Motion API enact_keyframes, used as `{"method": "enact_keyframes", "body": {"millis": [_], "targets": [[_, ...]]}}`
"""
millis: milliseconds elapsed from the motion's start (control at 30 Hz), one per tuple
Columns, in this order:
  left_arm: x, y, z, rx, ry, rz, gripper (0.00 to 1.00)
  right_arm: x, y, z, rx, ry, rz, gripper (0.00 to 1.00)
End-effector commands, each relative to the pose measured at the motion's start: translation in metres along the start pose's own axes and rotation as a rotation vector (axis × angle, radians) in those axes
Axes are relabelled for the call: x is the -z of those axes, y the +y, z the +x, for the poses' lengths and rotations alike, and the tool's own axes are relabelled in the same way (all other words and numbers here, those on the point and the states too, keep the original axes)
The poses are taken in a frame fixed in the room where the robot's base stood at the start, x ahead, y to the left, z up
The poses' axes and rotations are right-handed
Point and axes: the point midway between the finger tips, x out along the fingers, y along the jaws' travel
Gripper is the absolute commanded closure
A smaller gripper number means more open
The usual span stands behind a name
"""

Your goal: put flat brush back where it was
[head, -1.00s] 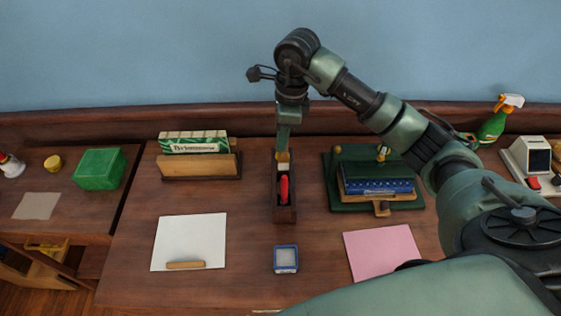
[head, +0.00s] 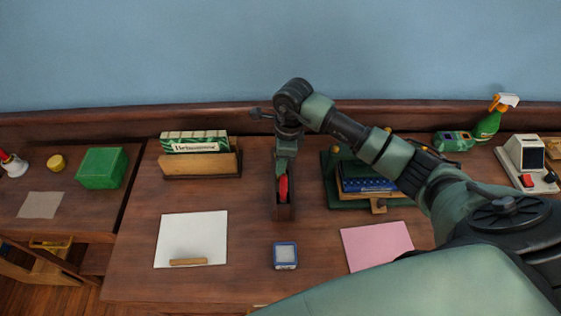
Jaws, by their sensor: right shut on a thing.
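My right gripper (head: 282,172) points straight down at the tray's far part. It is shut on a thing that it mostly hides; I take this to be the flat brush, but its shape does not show. Whether the held thing touches the tray floor cannot be told. My left gripper is not in view.
A letter holder (head: 200,164) stands to the left and a green stand with blue books (head: 368,185) close on the right. White paper (head: 190,236), a small blue-rimmed box (head: 285,256) and pink paper (head: 376,246) lie in front. The desk between them is clear.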

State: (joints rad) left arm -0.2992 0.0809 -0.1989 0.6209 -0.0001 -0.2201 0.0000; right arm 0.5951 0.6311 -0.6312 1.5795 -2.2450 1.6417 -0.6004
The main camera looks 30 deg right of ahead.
Motion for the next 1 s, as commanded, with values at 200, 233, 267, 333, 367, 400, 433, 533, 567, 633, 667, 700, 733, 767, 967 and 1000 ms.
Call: {"method": "enact_keyframes", "body": {"millis": [200, 233, 267, 333, 367, 400, 433, 533, 567, 633, 667, 700, 733, 767, 967, 1000], "targets": [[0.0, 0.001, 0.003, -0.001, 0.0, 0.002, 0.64, 0.0, 0.0, 0.002, 0.001, 0.0, 0.0, 0.64], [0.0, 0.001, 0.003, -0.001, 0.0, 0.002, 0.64, 0.0, 0.0, 0.002, 0.0, 0.0, 0.0, 0.64], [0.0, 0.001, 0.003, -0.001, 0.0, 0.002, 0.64, 0.0, 0.0, 0.002, 0.0, 0.0, 0.0, 0.64], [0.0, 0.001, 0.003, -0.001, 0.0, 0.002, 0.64, 0.0, 0.0, 0.002, 0.0, 0.0, 0.0, 0.64], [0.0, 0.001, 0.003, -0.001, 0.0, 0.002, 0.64, 0.0, 0.0, 0.002, 0.0, 0.0, 0.0, 0.64], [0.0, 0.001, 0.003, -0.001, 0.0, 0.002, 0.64, 0.0, 0.0, 0.002, 0.0, 0.0, 0.0, 0.64], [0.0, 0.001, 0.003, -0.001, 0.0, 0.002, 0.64, 0.0, 0.0, 0.002, 0.0, 0.0, 0.0, 0.64], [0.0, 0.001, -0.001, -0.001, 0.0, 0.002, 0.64, 0.0, 0.0, -0.002, 0.0, 0.0, 0.0, 0.64], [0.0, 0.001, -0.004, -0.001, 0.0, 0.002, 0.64, -0.001, 0.0, -0.004, -0.001, -0.001, 0.0, 0.64], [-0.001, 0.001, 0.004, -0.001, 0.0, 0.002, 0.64, -0.001, -0.002, -0.008, 0.005, -0.002, -0.001, 0.64], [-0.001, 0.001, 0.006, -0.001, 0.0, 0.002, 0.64, 0.0, -0.002, -0.012, 0.005, -0.002, -0.001, 0.64], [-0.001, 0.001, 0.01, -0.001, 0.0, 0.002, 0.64, 0.0, -0.002, -0.019, 0.006, -0.001, -0.002, 0.64], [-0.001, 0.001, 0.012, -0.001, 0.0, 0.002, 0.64, 0.0, -0.002, -0.025, 0.008, -0.001, -0.002, 0.64], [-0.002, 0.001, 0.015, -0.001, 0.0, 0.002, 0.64, 0.0, -0.002, -0.032, 0.006, -0.002, -0.001, 0.64], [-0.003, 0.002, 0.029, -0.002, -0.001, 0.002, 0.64, 0.0, -0.002, -0.076, 0.008, -0.001, -0.001, 0.64], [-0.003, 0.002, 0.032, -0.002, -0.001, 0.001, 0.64, 0.0, -0.002, -0.084, 0.006, -0.002, -0.001, 0.64]]}}
